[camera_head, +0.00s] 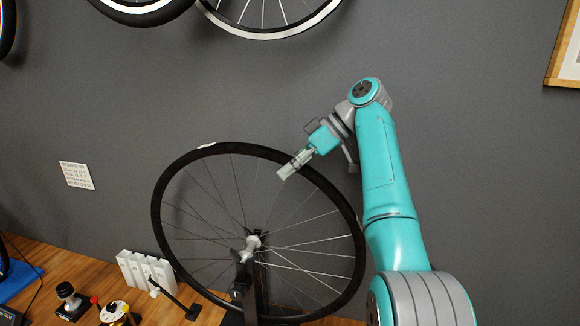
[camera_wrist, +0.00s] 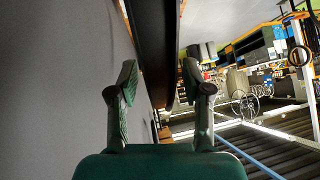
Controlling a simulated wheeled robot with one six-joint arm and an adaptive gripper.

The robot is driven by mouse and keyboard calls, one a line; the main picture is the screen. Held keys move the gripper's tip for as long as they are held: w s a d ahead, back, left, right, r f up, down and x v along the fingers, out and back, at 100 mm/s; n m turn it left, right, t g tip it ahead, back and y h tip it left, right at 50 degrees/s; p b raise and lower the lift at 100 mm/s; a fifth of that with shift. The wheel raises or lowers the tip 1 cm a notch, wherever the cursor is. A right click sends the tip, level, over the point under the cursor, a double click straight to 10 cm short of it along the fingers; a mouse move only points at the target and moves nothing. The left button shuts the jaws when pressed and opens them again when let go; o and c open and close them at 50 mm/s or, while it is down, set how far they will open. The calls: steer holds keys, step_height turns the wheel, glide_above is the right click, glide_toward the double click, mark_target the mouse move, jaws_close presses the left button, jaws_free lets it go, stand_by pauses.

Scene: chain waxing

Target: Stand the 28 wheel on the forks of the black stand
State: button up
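A large black-rimmed wheel (camera_head: 158,214) with thin spokes and a silver hub stands upright in the head view. A white mark shows on its upper rim. Its hub is at the top of the black stand (camera_head: 250,292), which rises from the bench; I cannot tell whether the axle ends rest fully in the forks. My gripper (camera_head: 286,171) is at the wheel's upper right rim. In the wrist view its two fingers (camera_wrist: 158,78) are spread, with the dark rim (camera_wrist: 153,45) running between them and small gaps at the sides.
More wheels (camera_head: 272,28) hang above. The grey wall (camera_head: 200,90) is close behind.

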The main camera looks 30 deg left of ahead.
steer(key=shift+f, duration=0.15)
step_height(320, 180, up, 10)
steer(key=shift+r, duration=0.1)
stand_by(0.4)
stand_by(0.6)
